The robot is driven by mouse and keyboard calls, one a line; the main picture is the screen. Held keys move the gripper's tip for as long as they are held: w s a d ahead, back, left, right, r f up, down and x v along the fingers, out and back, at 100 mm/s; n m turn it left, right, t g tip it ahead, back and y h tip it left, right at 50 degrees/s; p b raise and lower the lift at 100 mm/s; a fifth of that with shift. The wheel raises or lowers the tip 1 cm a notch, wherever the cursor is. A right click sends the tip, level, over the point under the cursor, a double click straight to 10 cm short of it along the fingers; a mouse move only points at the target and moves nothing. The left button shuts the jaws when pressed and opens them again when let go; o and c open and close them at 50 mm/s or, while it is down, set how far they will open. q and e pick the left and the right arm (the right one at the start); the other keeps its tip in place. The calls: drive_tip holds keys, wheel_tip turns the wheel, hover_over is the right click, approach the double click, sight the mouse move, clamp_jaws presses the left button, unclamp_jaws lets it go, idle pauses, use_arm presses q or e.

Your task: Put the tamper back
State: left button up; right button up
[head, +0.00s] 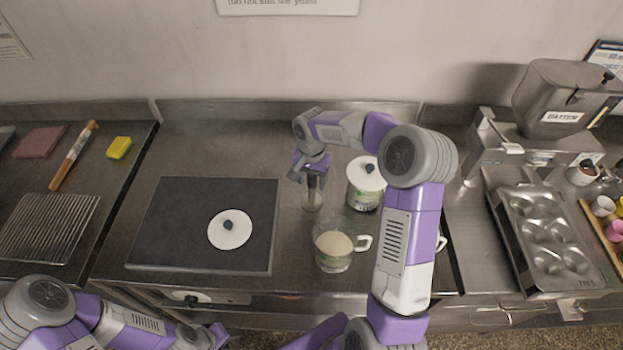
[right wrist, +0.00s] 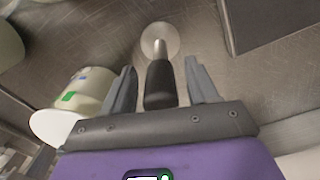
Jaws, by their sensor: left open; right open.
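The tamper (right wrist: 159,80) has a dark handle, a metal stem and a round metal foot. It stands on the steel counter, and its foot shows below my right gripper in the head view (head: 312,201). My right gripper (right wrist: 160,80) is open, with one finger on each side of the dark handle. Whether either finger touches it I cannot tell. My left gripper (head: 217,337) is open and empty, low at the front edge of the counter in the head view.
A white-lidded canister (head: 361,196) stands right of the tamper. A glass jug of pale batter (head: 332,262) stands in front. A dark slab (head: 171,222) with a white lid (head: 229,230) lies left. A muffin tin (head: 547,270) and batter dispenser (head: 560,98) are right.

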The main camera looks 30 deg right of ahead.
wheel_tip(320, 180, up, 12)
drive_tip(key=shift+r+p, duration=0.15)
drive_tip(key=shift+p, duration=0.45)
